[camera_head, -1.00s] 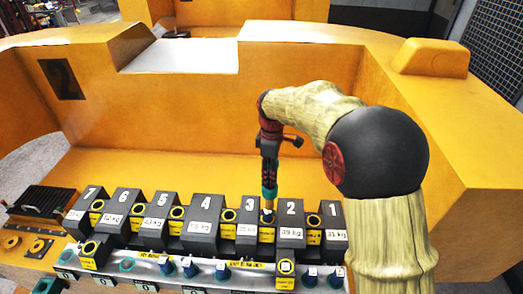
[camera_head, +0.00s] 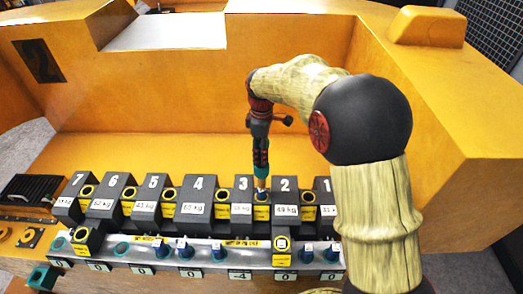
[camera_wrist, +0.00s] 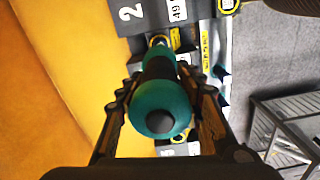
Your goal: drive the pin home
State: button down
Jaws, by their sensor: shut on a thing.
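My gripper (camera_head: 261,148) is shut on an upright tool with a teal and black handle (camera_wrist: 160,105). A dark blue pin top (camera_head: 262,196) shows in that collar, right under the shaft. I cannot tell whether the tool touches it or how deep it sits. In the wrist view the handle's round teal end faces the camera between both fingers and hides most of the shaft.
Numbered castings stand in a row against the yellow body. A metal rail (camera_head: 110,252) in front carries several blue pins, such as one (camera_head: 183,250), and number plates, one reading -4 (camera_head: 240,275). A yellow-collared block (camera_head: 282,251) stands before casting 2. The yellow wall (camera_head: 190,110) rises behind.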

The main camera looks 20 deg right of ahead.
jog(key=shift+w+f+b, duration=0.1)
jog(key=shift+f+b, duration=0.3)
jog(key=shift+f, duration=0.55)
jog(key=shift+s+f, duration=0.2)
jog(key=shift+f, duration=0.3)
jog(key=shift+w, duration=0.15)
dwell(0.6)
